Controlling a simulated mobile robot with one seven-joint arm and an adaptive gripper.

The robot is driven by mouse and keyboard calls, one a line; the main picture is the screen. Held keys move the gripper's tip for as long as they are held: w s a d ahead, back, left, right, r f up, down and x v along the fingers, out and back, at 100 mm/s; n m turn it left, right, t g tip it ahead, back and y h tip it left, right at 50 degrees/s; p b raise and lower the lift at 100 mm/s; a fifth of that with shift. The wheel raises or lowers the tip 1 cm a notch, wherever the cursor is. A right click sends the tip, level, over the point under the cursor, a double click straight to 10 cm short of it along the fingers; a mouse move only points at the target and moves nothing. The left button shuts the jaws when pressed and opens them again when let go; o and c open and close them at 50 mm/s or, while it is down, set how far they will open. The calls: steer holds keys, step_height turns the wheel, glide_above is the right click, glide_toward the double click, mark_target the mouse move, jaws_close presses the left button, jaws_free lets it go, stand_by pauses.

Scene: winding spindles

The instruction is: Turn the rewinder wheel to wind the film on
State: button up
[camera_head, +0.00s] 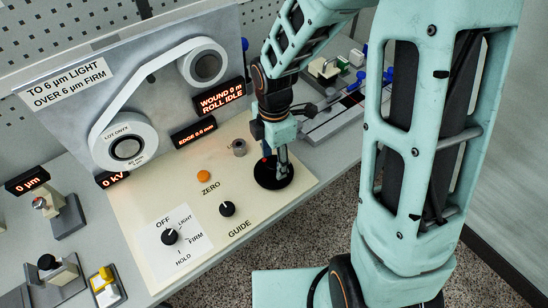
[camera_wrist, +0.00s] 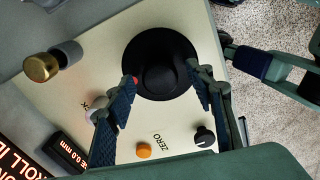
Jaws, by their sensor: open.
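The rewinder wheel looks to be the black disc (camera_head: 268,181) with a raised hub, flat on the cream panel at its right end. It fills the upper middle of the wrist view (camera_wrist: 158,88). My gripper (camera_head: 277,172) points down over it. In the wrist view my gripper (camera_wrist: 163,75) is open, with one finger on each side of the hub; I cannot tell whether they touch it. The film (camera_head: 150,82) runs from the lower roll (camera_head: 108,133) to the upper roll (camera_head: 191,65). A red display (camera_head: 221,97) reads "WOUND 0 m, ROLL IDLE".
The cream panel (camera_head: 150,195) also bears an orange button (camera_head: 204,176), a GUIDE knob (camera_head: 227,209), an OFF/LIGHT/FIRM/HOLD selector (camera_head: 169,237) and a grey knob (camera_head: 239,148). A brass-tipped post (camera_wrist: 42,68) stands at the left in the wrist view.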

steer(key=shift+c, duration=0.7)
steer(key=c, duration=1)
steer(key=shift+m, duration=0.3)
steer(key=m+b, duration=0.1)
steer(key=m, duration=0.3)
steer(key=m+b, duration=0.2)
steer(key=m, duration=0.3)
steer(key=m+b, duration=0.1)
steer(key=m, duration=0.4)
steer(key=m+b, duration=0.1)
steer(key=m, duration=0.4)
